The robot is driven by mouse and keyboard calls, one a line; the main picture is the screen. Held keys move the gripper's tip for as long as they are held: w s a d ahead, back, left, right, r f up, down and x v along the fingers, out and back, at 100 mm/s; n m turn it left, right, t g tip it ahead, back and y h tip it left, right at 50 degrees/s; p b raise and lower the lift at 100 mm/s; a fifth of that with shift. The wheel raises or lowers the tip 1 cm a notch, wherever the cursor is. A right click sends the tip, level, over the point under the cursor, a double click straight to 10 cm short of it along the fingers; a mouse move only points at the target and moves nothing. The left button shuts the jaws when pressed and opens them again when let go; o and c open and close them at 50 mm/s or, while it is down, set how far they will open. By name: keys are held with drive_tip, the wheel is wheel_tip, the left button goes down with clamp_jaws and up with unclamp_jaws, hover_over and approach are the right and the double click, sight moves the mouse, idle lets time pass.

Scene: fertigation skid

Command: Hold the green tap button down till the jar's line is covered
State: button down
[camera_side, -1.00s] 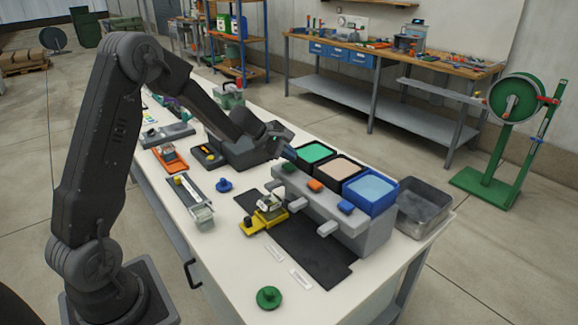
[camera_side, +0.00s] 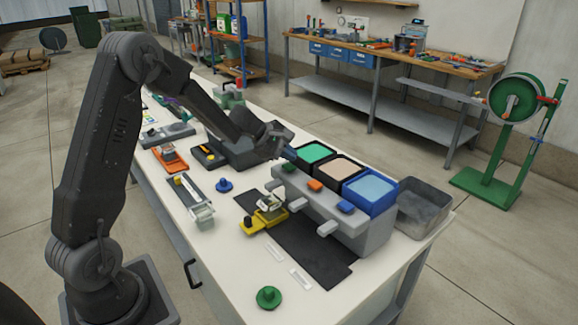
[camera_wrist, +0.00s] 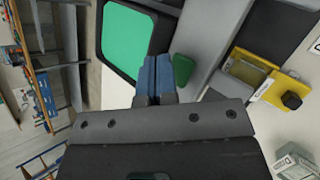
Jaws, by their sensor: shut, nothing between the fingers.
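The green tap button (camera_wrist: 182,68) shows just right of my fingertips in the wrist view, and also on the grey tap block in the side view (camera_side: 290,167). My gripper (camera_wrist: 157,64) is shut and empty, its blue fingers together; in the side view its tips (camera_side: 289,153) are above the block's left end by the green tank. I cannot tell whether they touch the button. The clear jar (camera_side: 270,201) sits in a yellow holder (camera_side: 255,220) in front of the left spout; it also shows in the wrist view (camera_wrist: 248,68). Its line and liquid level are too small to tell.
Green (camera_side: 315,152), peach (camera_side: 340,168) and blue (camera_side: 370,186) tanks stand behind the block. Orange (camera_side: 315,185) and blue (camera_side: 345,207) buttons are farther right. A metal bin (camera_side: 423,210) stands at the right. A green knob (camera_side: 268,297) lies at the front.

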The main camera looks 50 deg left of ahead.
sight(289, 167)
drive_tip(key=shift+f, duration=0.15)
drive_tip(key=shift+f, duration=0.3)
drive_tip(key=shift+f, duration=0.6)
idle(7.0)
